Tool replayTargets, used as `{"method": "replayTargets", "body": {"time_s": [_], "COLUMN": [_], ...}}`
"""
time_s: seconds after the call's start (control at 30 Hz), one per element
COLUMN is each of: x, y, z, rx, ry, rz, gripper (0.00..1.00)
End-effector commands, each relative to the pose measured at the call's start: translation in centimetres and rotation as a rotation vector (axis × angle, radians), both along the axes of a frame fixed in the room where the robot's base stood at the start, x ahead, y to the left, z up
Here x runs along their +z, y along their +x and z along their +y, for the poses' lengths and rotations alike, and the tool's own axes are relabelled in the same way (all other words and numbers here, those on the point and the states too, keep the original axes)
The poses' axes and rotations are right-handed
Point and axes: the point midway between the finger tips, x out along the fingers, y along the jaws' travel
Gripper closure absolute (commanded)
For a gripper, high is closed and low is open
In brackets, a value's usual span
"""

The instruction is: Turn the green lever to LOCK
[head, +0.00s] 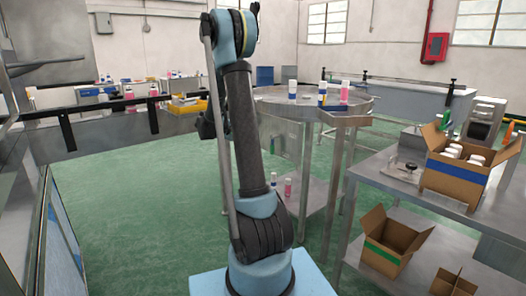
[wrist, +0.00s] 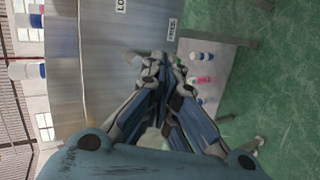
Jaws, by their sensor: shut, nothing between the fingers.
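My gripper (wrist: 160,62) is shut, with nothing seen between its fingers, in front of a grey steel panel (wrist: 88,70) in the wrist view. A white label (wrist: 121,6) beginning "LO" is cut off by the top edge of that view. A second white label (wrist: 173,28) sits to its right, its small text hard to read. In the head view my arm hides most of the gripper, and I cannot identify the lever there either.
Cans (head: 292,89) stand on a round steel table (head: 270,97) behind my arm. At right, a steel bench (head: 375,178) carries an open carton (head: 455,175) of white-capped cans. Another open carton (head: 385,262) is on its lower shelf. Green floor (head: 130,210) is clear at left.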

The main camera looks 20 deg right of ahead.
Motion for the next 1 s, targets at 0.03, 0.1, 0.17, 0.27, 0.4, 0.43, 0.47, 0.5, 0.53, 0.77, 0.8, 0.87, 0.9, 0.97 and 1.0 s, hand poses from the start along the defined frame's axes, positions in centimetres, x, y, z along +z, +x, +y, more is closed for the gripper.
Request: {"method": "replayTargets", "body": {"time_s": [0.03,0.1,0.17,0.27,0.4,0.43,0.47,0.5,0.53,0.77,0.8,0.87,0.9,0.97,1.0], "x": [-0.6,-1.2,-1.8,-3.0,-4.8,-5.2,-5.7,-6.2,-6.6,-9.3,-9.5,-9.9,-10.0,-10.1,-10.2], "y": [1.3,2.7,3.9,5.8,8.2,8.6,9.1,9.6,10.0,11.9,12.1,12.2,12.3,12.4,12.4], "z": [0.0,0.0,-0.1,0.0,0.1,0.2,0.3,0.4,0.4,1.0,1.1,1.2,1.2,1.1,1.0], "rx": [0.000,-0.003,-0.004,-0.008,-0.013,-0.014,-0.015,-0.017,-0.018,-0.026,-0.026,-0.027,-0.027,-0.028,-0.029], "ry": [-0.028,-0.069,-0.105,-0.165,-0.249,-0.266,-0.285,-0.308,-0.323,-0.423,-0.433,-0.445,-0.451,-0.457,-0.458], "rz": [-0.001,-0.004,-0.006,-0.009,-0.016,-0.018,-0.020,-0.022,-0.024,-0.036,-0.038,-0.039,-0.040,-0.040,-0.041], "gripper": [1.00,1.00,1.00,1.00,1.00,1.00,1.00,1.00,1.00,1.00,1.00,1.00,1.00,1.00,1.00]}}
